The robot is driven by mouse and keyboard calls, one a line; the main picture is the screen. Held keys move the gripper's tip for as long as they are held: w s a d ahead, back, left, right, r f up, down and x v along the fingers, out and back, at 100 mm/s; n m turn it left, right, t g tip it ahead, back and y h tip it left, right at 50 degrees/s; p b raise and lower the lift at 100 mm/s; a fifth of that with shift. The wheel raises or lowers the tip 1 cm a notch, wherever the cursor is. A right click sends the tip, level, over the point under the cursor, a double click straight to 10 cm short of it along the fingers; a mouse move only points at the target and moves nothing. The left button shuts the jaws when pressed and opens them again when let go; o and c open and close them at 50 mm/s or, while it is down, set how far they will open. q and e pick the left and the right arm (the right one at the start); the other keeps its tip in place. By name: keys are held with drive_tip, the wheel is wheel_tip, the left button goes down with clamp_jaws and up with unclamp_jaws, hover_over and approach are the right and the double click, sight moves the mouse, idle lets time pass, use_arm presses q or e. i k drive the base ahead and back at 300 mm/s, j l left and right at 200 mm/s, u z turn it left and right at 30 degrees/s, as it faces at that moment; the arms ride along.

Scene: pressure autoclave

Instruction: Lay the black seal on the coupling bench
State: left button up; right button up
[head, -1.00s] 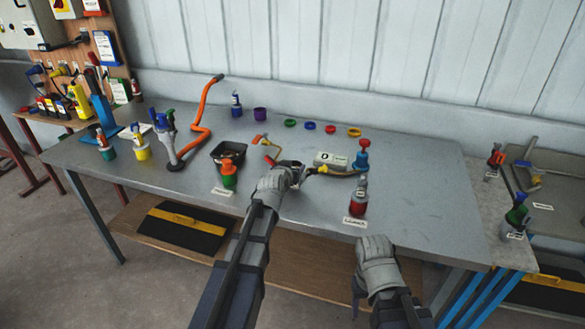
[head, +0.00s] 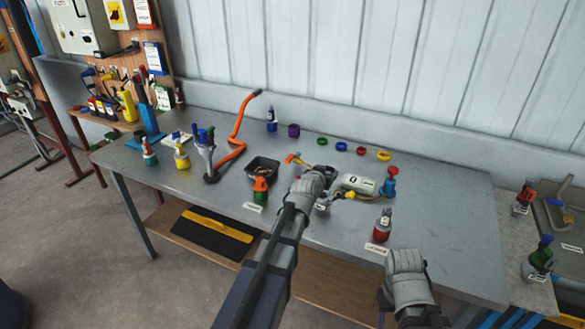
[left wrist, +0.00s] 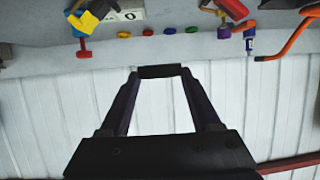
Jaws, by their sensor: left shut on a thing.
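My left gripper (head: 325,172) is over the middle of the grey metal bench (head: 445,215), which I take to be the coupling bench. In the left wrist view its two fingers (left wrist: 160,72) are shut on a small black piece (left wrist: 160,71), which looks like the black seal. The piece spans the gap between the fingertips and is held clear of the bench.
Near my left gripper are a black tray (head: 264,167), a white box (head: 356,184), a blue-topped fitting (head: 389,182) and a red bottle (head: 382,228). Several coloured rings (head: 341,146) lie along the back. The bench's right part is clear.

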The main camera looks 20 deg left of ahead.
sight(436, 247)
drive_tip(key=k+l, duration=0.1)
drive_tip(key=l, duration=1.25)
drive_tip(key=k+l, duration=0.15)
drive_tip(key=l, duration=0.5)
